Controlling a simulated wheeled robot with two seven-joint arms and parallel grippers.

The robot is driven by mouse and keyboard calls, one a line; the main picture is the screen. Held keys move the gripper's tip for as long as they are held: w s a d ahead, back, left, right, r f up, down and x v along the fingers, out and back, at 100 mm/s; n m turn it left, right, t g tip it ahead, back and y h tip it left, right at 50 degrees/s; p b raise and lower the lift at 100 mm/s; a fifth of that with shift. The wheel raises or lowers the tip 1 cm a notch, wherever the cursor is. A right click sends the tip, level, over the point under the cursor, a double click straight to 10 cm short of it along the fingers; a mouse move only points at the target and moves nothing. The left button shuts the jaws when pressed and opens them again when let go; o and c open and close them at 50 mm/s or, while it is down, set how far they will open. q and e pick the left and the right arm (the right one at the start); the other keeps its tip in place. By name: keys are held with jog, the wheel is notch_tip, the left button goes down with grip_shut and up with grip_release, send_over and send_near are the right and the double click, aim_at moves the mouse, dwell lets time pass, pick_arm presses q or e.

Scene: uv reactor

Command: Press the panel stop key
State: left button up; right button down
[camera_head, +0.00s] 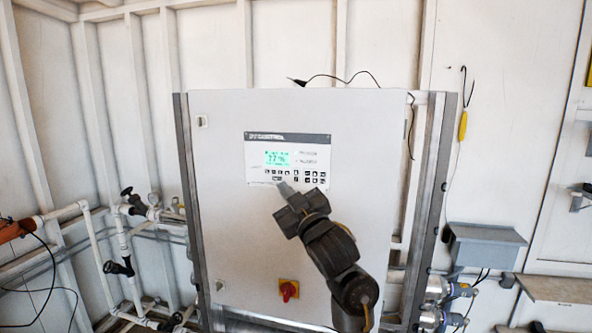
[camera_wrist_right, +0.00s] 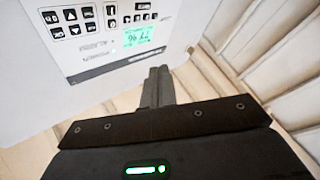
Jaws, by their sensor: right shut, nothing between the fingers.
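The control panel (camera_head: 289,141) is a pale plate with a dark header, on the front of a white cabinet. It has a lit green display (camera_head: 277,158), which also shows in the wrist view (camera_wrist_right: 145,34). Small black keys (camera_head: 295,174) sit below the display; the wrist view shows several, including a left group (camera_wrist_right: 70,22). Their marks are too small for me to pick out the stop key. My right gripper (camera_head: 283,187) is shut and empty, its tips at the panel's lower edge. I cannot tell whether they touch it. My left gripper is out of view.
The white cabinet (camera_head: 225,225) stands between grey posts. A red rotary switch (camera_head: 289,290) on a yellow plate is low on its front. White pipes with black valves (camera_head: 120,267) are at the left. A grey box (camera_head: 485,247) is at the right.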

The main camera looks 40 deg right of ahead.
aim_at(296, 172)
jog(key=shift+d, duration=0.1)
dwell(0.3)
jog(key=shift+w+d+b, duration=0.1)
jog(key=shift+w+d, duration=0.75)
jog(key=shift+d, duration=0.35)
jog(key=shift+w+d+b, duration=0.15)
jog(key=shift+w+d, duration=0.65)
jog(key=shift+d, duration=0.35)
jog(key=shift+w+d+b, duration=0.1)
jog(key=shift+w+d, duration=0.75)
jog(key=shift+d, duration=0.35)
jog(key=shift+w+d, duration=0.2)
jog(key=shift+d, duration=0.15)
jog(key=shift+w+d, duration=0.15)
jog(key=shift+r, duration=0.1)
jog(key=shift+s+a+p, duration=0.35)
jog(key=shift+s+a, duration=0.05)
jog(key=shift+a, duration=0.15)
